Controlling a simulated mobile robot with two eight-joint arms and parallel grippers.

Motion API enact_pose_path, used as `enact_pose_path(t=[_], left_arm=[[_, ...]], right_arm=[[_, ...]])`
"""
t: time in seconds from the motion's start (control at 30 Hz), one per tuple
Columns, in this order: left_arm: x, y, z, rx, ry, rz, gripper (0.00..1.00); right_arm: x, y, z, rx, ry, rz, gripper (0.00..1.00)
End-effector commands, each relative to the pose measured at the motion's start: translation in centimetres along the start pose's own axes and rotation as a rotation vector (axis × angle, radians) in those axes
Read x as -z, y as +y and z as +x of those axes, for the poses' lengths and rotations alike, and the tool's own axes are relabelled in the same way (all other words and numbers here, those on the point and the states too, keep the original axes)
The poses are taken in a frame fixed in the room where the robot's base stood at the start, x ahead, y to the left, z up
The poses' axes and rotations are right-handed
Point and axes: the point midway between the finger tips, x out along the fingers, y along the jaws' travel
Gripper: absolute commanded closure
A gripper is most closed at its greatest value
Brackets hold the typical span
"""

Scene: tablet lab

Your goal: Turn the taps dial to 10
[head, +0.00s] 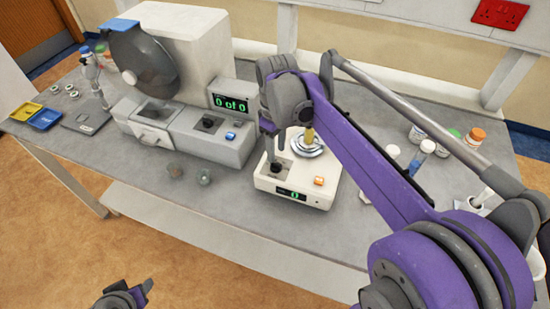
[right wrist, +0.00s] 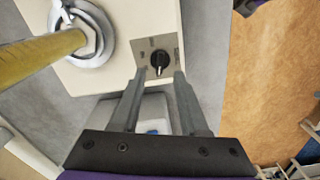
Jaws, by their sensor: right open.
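The black dial (right wrist: 159,60) sits on a grey plate with small marks, on top of a small white device (head: 270,184). The dial's white pointer line faces the gripper side in the right wrist view; the marks are too small to read. The dial also shows in the head view (head: 276,169). The device's green display (head: 293,195) reads 0. My right gripper (right wrist: 158,76) is open and empty, with its fingertips on either side of the dial, apparently not touching it. My left gripper (head: 130,296) is low at the bottom edge, away from the table.
An orange button (head: 319,181) is beside the display. A yellowish cylinder (right wrist: 38,58) stands on the device's round metal platform (right wrist: 97,50). A larger machine (head: 190,137) with a "0 of 0" display stands left. Several bottles (head: 474,138) stand right.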

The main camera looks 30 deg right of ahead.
Motion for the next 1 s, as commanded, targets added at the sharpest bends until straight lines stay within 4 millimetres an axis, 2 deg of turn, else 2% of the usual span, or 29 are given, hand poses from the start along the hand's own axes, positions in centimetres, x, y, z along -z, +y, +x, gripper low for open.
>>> enact_pose_path(t=[0.1,0.23,0.4,0.63,0.9,1.0], left_arm=[[-0.2,0.0,0.1,0.000,-0.002,0.000,0.50],[-0.2,0.0,0.2,0.000,-0.002,0.000,0.50],[-0.3,0.0,0.2,0.000,-0.003,0.000,0.50],[-0.3,0.0,0.2,0.000,-0.003,0.000,0.50],[-0.3,0.0,0.2,0.000,-0.003,0.000,0.50],[-0.3,0.0,0.2,0.000,-0.003,0.000,0.50]], right_arm=[[0.0,0.0,2.1,0.000,0.000,0.000,0.56],[0.0,0.0,3.6,0.000,0.000,0.000,0.56],[0.0,0.0,4.4,0.000,0.001,0.000,0.56],[0.0,0.0,4.4,-0.001,0.001,0.000,0.56],[0.0,0.0,4.4,-0.001,0.001,0.001,1.00],[0.0,0.0,4.4,-0.001,0.001,0.001,1.00]])
